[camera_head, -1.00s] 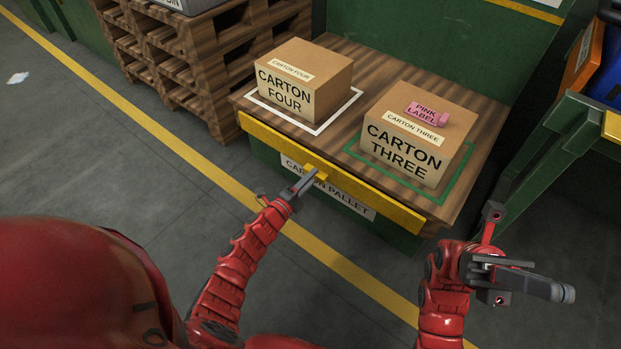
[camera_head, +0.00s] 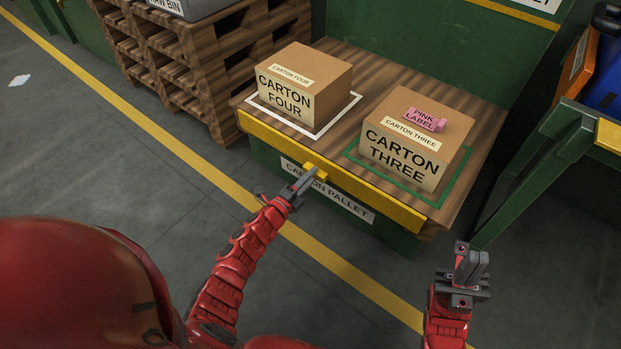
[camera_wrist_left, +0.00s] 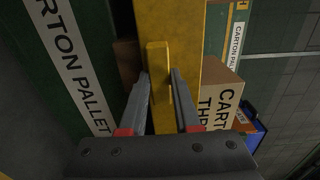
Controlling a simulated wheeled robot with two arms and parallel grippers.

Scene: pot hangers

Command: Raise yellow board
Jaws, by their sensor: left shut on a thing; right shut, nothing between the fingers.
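The yellow board (camera_head: 376,193) runs along the front edge of the wooden platform, in front of the two cartons. It also shows in the left wrist view (camera_wrist_left: 185,30). My left gripper (camera_head: 312,178) is at the middle of the board, shut on its small yellow handle (camera_wrist_left: 157,62). The handle sits between the two fingers in the left wrist view. My right gripper (camera_head: 470,262) is shut and empty, upright at the lower right, apart from the board and the platform.
Carton four (camera_head: 299,85) stands inside a white outline. Carton three (camera_head: 415,140) stands inside a green outline with a pink label (camera_head: 425,118) on top. A green frame (camera_head: 535,165) stands at the right. Open floor (camera_head: 110,190) lies at the left.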

